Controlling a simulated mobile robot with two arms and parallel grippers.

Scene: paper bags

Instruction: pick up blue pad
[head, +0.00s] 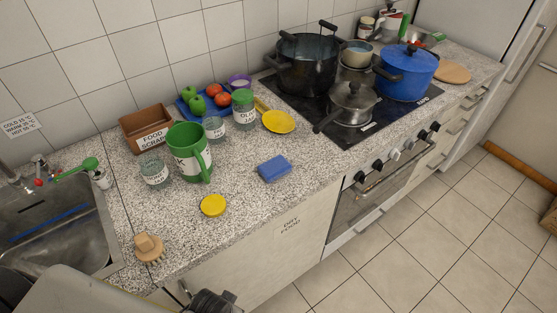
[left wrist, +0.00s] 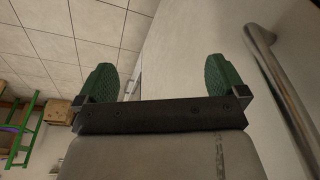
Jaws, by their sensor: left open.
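The blue pad (head: 274,169) lies flat on the speckled counter (head: 240,215), between the green mug and the stove, near the front edge. Nothing touches it. My left gripper (left wrist: 160,66) shows in the left wrist view with its two green finger pads wide apart and nothing between them. In the head view, grey and black parts of my own body show at the bottom left, below the counter edge; no fingertips can be made out there. My right gripper is not seen.
A yellow lid (head: 213,205) and a green mug (head: 190,152) stand left of the pad. A yellow spoon rest (head: 279,121) lies behind it. The stove (head: 350,110) with several pots is to the right. A brush (head: 149,248) sits by the sink (head: 50,230).

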